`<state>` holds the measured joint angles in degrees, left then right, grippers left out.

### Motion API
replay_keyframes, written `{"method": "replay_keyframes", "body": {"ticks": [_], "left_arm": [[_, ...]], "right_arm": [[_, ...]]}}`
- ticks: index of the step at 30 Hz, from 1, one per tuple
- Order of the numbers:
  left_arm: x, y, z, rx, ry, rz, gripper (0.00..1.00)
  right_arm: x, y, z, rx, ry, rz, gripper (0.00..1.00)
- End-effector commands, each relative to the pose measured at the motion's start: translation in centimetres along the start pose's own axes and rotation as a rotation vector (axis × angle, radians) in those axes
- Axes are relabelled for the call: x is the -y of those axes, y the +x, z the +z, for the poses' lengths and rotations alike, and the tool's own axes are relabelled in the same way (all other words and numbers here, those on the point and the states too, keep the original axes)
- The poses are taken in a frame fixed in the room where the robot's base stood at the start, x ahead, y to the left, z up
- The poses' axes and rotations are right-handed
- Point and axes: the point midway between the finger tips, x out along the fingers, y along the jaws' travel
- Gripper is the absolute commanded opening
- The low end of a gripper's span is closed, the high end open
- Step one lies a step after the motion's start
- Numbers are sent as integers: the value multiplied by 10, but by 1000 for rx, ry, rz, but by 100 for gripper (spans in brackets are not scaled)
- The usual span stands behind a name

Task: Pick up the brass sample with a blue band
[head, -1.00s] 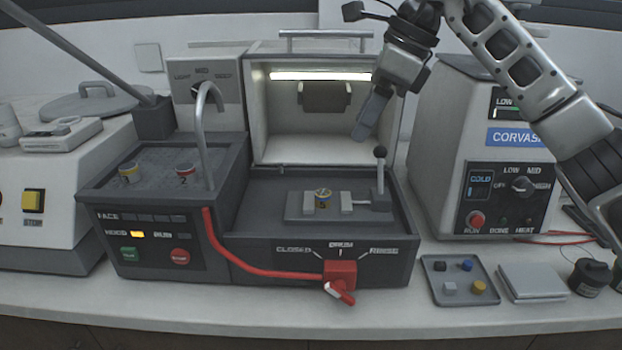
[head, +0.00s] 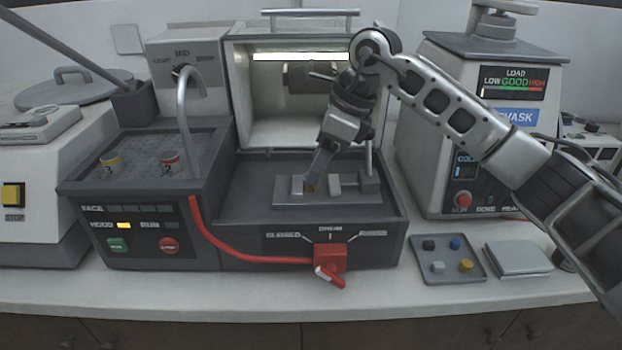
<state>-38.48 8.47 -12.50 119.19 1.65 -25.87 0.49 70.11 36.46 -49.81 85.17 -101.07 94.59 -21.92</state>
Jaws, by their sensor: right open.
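A small brass-coloured sample (head: 311,189) stands between the blocks of the small vise (head: 290,203) in the open machine's dark basin. My right gripper (head: 314,181) points down at it from above, with its open fingers around or just in front of it. The fingers hide most of the sample, so its band colour cannot be made out now. I cannot tell whether they touch it. My left gripper is not in view.
Numbered samples 3 (head: 111,160) and 2 (head: 171,161) stand on the plate at left, under a curved spout (head: 188,110). A grey tray (head: 457,276) holds several small coloured pieces. A red lever (head: 329,262) sits on the basin's front. The raised hood stands close behind my gripper.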

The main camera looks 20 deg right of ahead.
Motion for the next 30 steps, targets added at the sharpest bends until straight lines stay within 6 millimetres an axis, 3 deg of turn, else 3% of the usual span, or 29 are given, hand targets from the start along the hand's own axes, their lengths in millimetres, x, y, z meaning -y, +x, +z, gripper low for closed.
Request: {"method": "replay_keyframes", "body": {"ticks": [6, 14, 20, 30], "left_arm": [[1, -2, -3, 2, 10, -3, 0], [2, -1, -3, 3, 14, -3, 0], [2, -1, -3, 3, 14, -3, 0], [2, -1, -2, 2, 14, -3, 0]], "right_arm": [[0, 27, -1, 0, 0, 2, 52], [0, 30, -1, 0, 0, 0, 52], [0, 30, -1, 0, 1, 0, 0], [0, 27, 0, 2, 0, -1, 0]]}}
